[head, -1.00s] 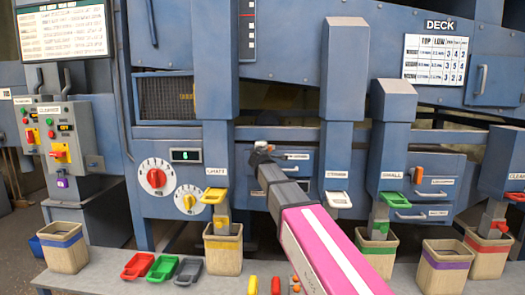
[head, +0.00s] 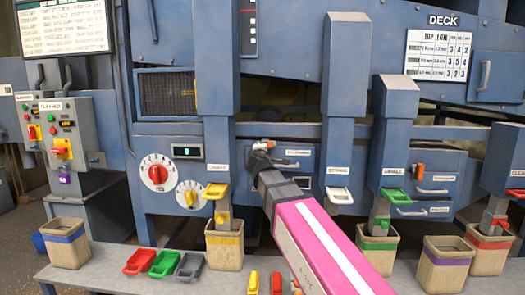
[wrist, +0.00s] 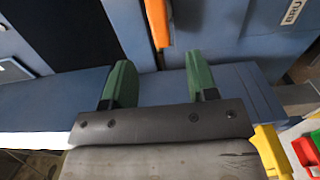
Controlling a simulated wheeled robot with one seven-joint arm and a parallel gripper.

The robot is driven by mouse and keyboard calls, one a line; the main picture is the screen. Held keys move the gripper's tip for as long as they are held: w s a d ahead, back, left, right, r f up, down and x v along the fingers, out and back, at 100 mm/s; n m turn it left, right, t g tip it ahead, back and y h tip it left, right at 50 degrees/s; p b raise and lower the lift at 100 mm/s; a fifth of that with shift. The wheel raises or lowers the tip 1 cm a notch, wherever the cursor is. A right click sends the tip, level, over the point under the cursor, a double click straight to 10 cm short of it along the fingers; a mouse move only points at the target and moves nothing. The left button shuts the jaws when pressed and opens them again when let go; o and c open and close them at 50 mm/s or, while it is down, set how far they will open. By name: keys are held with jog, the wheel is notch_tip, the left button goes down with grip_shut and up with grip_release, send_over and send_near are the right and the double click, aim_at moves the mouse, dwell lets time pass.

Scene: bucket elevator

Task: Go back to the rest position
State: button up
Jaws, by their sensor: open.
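My pink-and-white arm reaches forward over the bench in the head view. My gripper (head: 263,150) is at its far end, in front of the blue machine's drawer fronts. In the wrist view my gripper (wrist: 158,90) shows two green fingers spread apart with nothing between them. A blue machine surface lies beyond the fingertips. An orange handle (wrist: 157,22) stands just past the fingers, apart from them. The exact distance from the fingertips to the machine cannot be told.
Buckets with yellow (head: 224,247), green (head: 378,250) and purple (head: 446,262) bands stand along the grey bench (head: 120,280). Red (head: 140,261), green (head: 165,263) and grey (head: 190,265) scoops lie at its left. A control box (head: 72,140) stands at far left.

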jog(key=s+d+f+m+g+h, duration=0.1)
jog(key=s+d+f+m+g, duration=0.15)
jog(key=d+f, duration=0.5)
jog(key=s+d+f+m+g+h, duration=0.1)
jog(key=d+f+m+g, duration=0.3)
jog(key=f, duration=0.7)
jog(key=s+d+f+m+g+h, duration=0.1)
jog(key=s+d+f+m+g, duration=0.2)
jog(key=d+f, duration=0.45)
jog(key=s+d+f+m+g+y, duration=0.1)
jog(key=s+f+m+g, duration=0.3)
jog(key=s+f, duration=0.4)
jog(key=s+d+f+m+g+y, duration=0.2)
jog(key=s+d+f+m+g, duration=0.2)
jog(key=s+f, duration=0.4)
notch_tip(320, 180, down, 5)
jog(key=shift+s+f+y, duration=0.15)
jog(key=shift+s+y, duration=0.15)
jog(key=shift+s, duration=0.1)
jog(key=shift+d+g, duration=0.1)
jog(key=shift+g, duration=0.15)
